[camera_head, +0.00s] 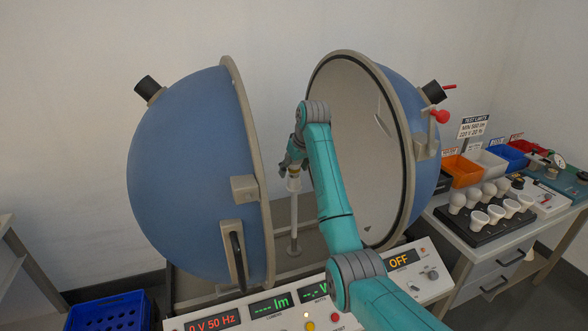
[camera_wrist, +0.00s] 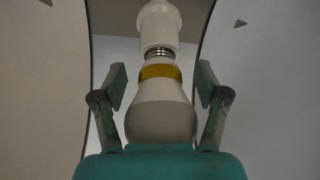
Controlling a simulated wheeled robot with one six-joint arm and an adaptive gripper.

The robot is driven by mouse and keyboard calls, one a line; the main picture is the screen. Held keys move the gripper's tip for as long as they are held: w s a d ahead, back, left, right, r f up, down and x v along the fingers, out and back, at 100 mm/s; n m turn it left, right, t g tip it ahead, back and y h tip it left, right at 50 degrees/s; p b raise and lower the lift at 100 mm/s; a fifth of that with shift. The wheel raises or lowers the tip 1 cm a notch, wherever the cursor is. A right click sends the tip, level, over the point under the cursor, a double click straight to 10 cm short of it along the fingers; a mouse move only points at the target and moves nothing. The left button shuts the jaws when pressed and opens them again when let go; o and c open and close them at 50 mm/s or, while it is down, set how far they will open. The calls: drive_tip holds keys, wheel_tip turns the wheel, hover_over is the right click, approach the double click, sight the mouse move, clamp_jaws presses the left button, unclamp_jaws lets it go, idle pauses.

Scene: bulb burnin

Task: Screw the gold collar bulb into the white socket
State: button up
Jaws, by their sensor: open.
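In the wrist view the gold collar bulb (camera_wrist: 160,118) has a pale globe, a gold band and a metal screw base. Its base meets the mouth of the white socket (camera_wrist: 160,24), with several threads still showing outside; I cannot tell how deep it sits. My gripper (camera_wrist: 162,74) is open, with one finger on each side of the bulb and a visible gap at both sides. In the head view my gripper (camera_head: 292,158) is above the white socket (camera_head: 294,184) on its upright post, between the two sphere halves, and mostly hides the bulb.
The blue left half (camera_head: 185,135) and the right half (camera_head: 350,150) of the sphere flank my arm closely. A control panel (camera_head: 300,303) stands in front. At right, a bench holds a black tray (camera_head: 487,236) of several bulbs and coloured bins (camera_head: 462,172). A blue crate (camera_head: 108,314) is at lower left.

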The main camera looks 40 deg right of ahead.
drive_tip(key=c, duration=1.1)
drive_tip(key=shift+m+h, duration=0.5)
drive_tip(key=shift+m, duration=0.7)
drive_tip(key=m+h, duration=0.1)
drive_tip(key=m, duration=0.2)
drive_tip(key=shift+m+g, duration=0.3)
drive_tip(key=shift+g, duration=0.1)
drive_tip(key=m+g+h, duration=0.1)
drive_tip(key=m, duration=0.1)
drive_tip(key=m+h, duration=0.1)
drive_tip(key=m, duration=0.2)
drive_tip(key=shift+m+g, duration=0.3)
drive_tip(key=shift+g, duration=0.1)
drive_tip(key=m+g, duration=0.2)
drive_tip(key=m, duration=0.3)
drive_tip(key=shift+m, duration=0.3)
drive_tip(key=m+g, duration=0.1)
drive_tip(key=m, duration=0.1)
drive_tip(key=m+g, duration=0.1)
drive_tip(key=m, duration=0.2)
drive_tip(key=shift+s+f+m+g, duration=0.1)
drive_tip(key=shift+s+m+g, duration=0.05)
drive_tip(key=shift+m+g, duration=0.15)
drive_tip(key=shift+c, duration=0.2)
